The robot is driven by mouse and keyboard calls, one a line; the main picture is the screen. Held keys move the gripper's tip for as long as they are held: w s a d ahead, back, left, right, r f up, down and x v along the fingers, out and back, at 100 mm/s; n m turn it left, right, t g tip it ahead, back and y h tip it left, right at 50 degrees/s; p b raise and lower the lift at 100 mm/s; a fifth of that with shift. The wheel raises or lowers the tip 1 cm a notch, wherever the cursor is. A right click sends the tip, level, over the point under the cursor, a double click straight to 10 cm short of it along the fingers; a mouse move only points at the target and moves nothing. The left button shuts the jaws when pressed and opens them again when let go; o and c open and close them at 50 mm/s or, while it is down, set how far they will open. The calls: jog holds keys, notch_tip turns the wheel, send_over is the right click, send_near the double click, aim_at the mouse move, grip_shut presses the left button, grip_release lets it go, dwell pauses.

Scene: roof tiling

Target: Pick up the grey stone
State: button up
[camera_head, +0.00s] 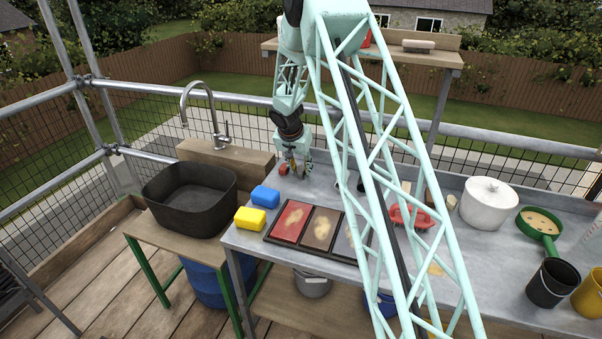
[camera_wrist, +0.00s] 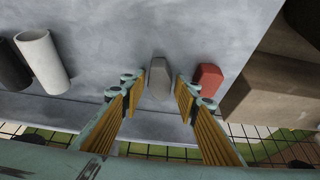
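The grey stone (camera_wrist: 160,76) is a small elongated block lying on the grey metal worktop in the wrist view. My gripper (camera_wrist: 159,88) is open, its yellow-padded fingers pointing at the stone. The stone sits between the two fingertips, with a gap on each side. In the head view my gripper (camera_head: 294,168) hangs down over the back left of the worktop. I cannot make out the grey stone there.
A red block (camera_wrist: 208,77) lies just right of the right finger, near a wooden block (camera_wrist: 270,95). A white cylinder (camera_wrist: 42,62) lies to the left.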

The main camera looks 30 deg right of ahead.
aim_at(301, 169)
jog(key=shift+c, duration=0.7)
jog(key=c, duration=0.5)
jog(key=shift+r, duration=0.1)
jog(key=shift+r+p, duration=1.05)
jog(key=shift+r, duration=3.9)
